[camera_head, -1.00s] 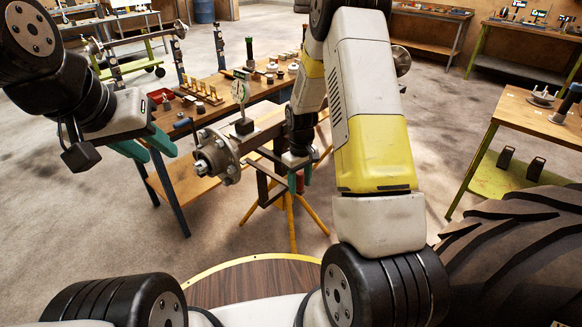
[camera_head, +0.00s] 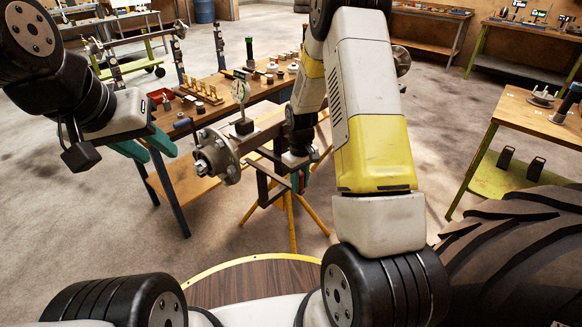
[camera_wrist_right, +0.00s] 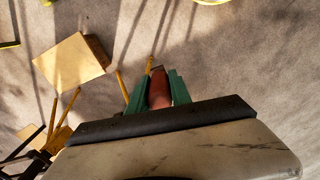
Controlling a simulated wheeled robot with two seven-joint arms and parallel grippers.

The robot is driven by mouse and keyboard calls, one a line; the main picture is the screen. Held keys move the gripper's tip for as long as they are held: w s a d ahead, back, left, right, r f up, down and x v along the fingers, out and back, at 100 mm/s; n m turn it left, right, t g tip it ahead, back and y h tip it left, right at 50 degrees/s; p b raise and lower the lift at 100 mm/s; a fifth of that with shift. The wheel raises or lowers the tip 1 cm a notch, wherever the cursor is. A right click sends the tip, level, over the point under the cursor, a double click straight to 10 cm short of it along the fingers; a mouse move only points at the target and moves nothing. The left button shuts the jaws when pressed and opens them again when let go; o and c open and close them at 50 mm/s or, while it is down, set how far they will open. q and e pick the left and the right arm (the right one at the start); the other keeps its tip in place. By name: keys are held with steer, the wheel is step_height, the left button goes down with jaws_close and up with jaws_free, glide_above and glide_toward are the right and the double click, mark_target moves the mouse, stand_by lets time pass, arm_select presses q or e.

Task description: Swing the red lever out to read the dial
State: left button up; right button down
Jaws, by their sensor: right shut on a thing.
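The dial (camera_head: 240,88), a green-rimmed gauge with a pale face, stands upright on a dark block on the grey axle beam (camera_head: 262,138). The red lever (camera_wrist_right: 160,88) shows in the right wrist view between the two green fingers of my right gripper (camera_wrist_right: 158,90), which is shut on it. In the head view my right gripper (camera_head: 299,179) points down beside the beam, and its fingers hide most of the lever. My left gripper (camera_head: 150,150) is open and empty, left of the axle's round flange (camera_head: 215,156).
A yellow-legged stand (camera_head: 293,222) is under the axle. Behind it a wooden workbench (camera_head: 222,84) carries brass pieces and other parts. Another bench (camera_head: 545,118) is at the right, with a large tyre (camera_head: 515,250) in front. Open floor lies at the left.

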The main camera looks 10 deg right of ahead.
steer(key=shift+w+d, duration=0.1)
stand_by(0.7)
steer(key=w+d+n, duration=0.4)
steer(key=w, duration=0.1)
steer(key=shift+w+d+n, duration=0.25)
steer(key=shift+d+n, duration=0.05)
steer(key=shift+r, duration=0.1)
steer(key=c, duration=1.2)
jaws_free()
steer(key=shift+o, duration=0.2)
step_height(320, 180, up, 8)
